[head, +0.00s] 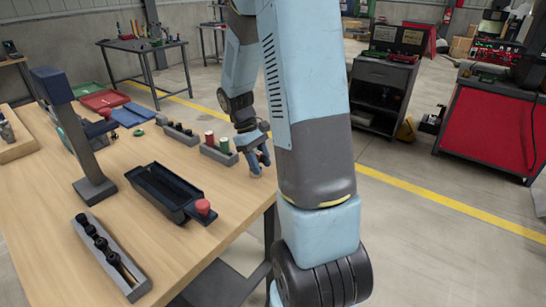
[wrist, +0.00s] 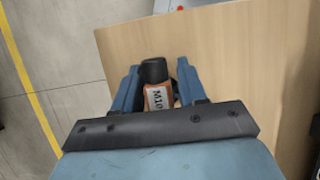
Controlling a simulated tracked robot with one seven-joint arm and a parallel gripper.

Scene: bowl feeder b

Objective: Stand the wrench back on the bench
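In the wrist view, a black-capped object with an orange body and a white label marked "M10" (wrist: 158,97) lies between my gripper's two blue fingers (wrist: 159,84). It may be the wrench, but its full shape is hidden. The fingers are close along both sides of it; I cannot tell whether they press on it. In the head view, my gripper (head: 256,158) is low at the right edge of the wooden bench (head: 150,160), and the object cannot be made out there.
A black tray (head: 165,190) with a red knob, a grey rack of dark pieces (head: 108,255) and a dark post (head: 75,130) stand on the bench. Bare wood lies between them.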

